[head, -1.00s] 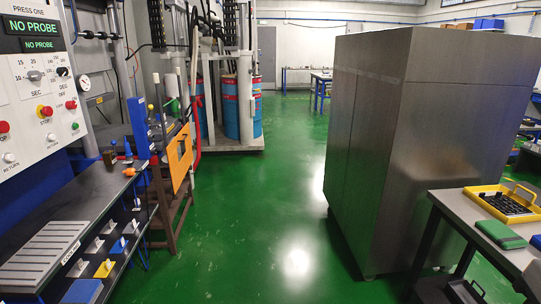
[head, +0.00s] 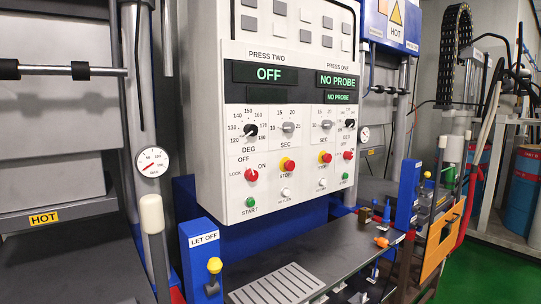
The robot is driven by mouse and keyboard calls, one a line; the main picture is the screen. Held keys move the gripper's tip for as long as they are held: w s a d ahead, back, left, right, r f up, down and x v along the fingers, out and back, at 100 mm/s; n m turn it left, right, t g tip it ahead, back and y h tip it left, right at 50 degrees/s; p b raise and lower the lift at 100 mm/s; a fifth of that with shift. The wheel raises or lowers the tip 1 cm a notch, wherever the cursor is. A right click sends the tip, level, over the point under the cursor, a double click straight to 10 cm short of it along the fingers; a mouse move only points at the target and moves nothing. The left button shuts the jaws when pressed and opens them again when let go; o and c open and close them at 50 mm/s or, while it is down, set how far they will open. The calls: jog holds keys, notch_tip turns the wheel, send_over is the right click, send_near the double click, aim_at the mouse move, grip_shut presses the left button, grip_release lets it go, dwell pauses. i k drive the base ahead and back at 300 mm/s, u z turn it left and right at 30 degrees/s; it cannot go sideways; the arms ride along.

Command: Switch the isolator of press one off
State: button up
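The white control panel (head: 235,185) fills the middle of the head view. Its right half is labelled PRESS ONE and its display (head: 338,79) reads NO PROBE, with a smaller NO PROBE display (head: 341,97) below. The red knob (head: 348,155) at the right, under the black DEG dial (head: 349,124), looks like the press one isolator; its exact pointing is too small to tell. The left half is labelled PRESS TWO; its display (head: 265,74) reads OFF, and its red isolator knob (head: 251,175) has OFF, ON and LOCK marks. My gripper is not in view.
Below the panel is a dark bench with a slotted grey plate (head: 278,286). A blue LET OFF post (head: 203,262) with a yellow knob stands in front at left; another blue post (head: 408,195) stands at right. Green floor (head: 490,275) is clear at lower right.

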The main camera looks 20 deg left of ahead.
aim_at(348, 156)
jog(key=u, duration=0.3)
jog(key=i, duration=0.45)
jog(key=u, duration=0.2)
jog(key=k, duration=0.4)
jog(key=z, duration=1.15)
jog(key=i, duration=0.7)
jog(key=u, duration=0.85)
jog(key=i, duration=0.75)
jog(key=u, duration=0.7)
